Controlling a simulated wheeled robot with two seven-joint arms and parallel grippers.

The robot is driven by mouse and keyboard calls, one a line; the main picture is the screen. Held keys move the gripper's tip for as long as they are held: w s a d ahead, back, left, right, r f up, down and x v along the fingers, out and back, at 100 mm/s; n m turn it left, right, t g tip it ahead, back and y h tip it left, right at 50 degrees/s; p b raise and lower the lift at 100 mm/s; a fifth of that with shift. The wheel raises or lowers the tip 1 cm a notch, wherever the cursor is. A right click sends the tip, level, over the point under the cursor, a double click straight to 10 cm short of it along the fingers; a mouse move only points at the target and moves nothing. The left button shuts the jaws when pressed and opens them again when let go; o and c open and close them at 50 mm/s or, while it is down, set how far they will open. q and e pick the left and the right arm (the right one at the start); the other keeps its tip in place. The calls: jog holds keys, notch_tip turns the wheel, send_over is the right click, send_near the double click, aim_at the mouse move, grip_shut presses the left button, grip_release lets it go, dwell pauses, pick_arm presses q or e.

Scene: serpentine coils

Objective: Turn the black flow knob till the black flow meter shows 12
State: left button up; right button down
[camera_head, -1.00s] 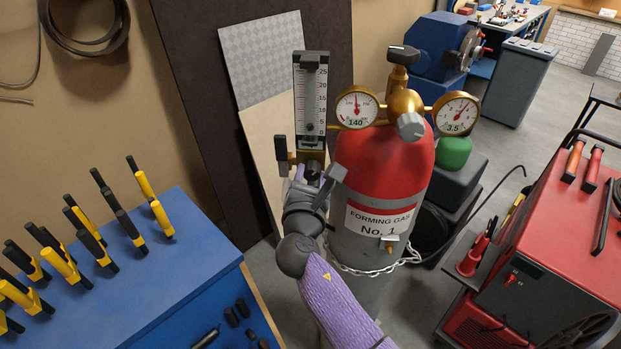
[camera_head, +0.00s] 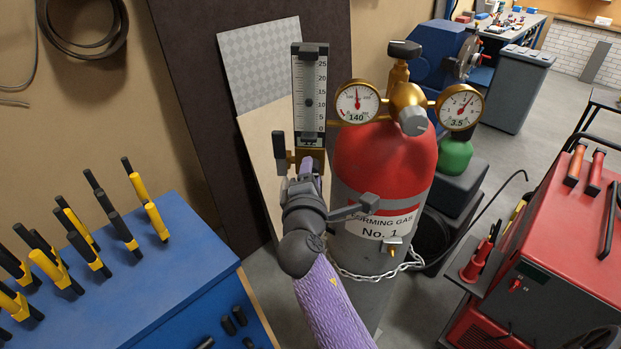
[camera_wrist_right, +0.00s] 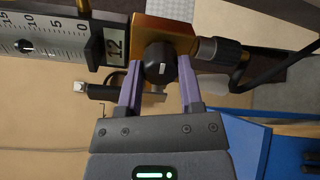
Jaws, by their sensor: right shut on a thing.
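The black flow meter (camera_head: 310,95) stands upright on a brass block left of the red cylinder. Its dark float sits near the 10 mark, also in the wrist view (camera_wrist_right: 27,47). A small plate on the meter (camera_wrist_right: 115,42) reads 12. The black flow knob (camera_wrist_right: 158,66), with a white mark, is on the brass block (camera_wrist_right: 168,32). My right gripper (camera_wrist_right: 160,70) is shut on the knob, one purple finger on each side. In the head view my right gripper (camera_head: 307,172) hides the knob. My left gripper is out of view.
The gas cylinder (camera_head: 385,150) with two round gauges, reading 140 and 3.5, stands close right of my gripper. A chain (camera_head: 375,275) crosses it. A blue bench with yellow and black clamps (camera_head: 150,205) is at left. A red machine (camera_head: 560,240) is at right.

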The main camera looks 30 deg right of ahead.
jog(key=shift+f+m, duration=0.1)
jog(key=shift+m, duration=0.7)
jog(key=shift+b, duration=0.3)
jog(key=shift+c, duration=1.2)
grip_release()
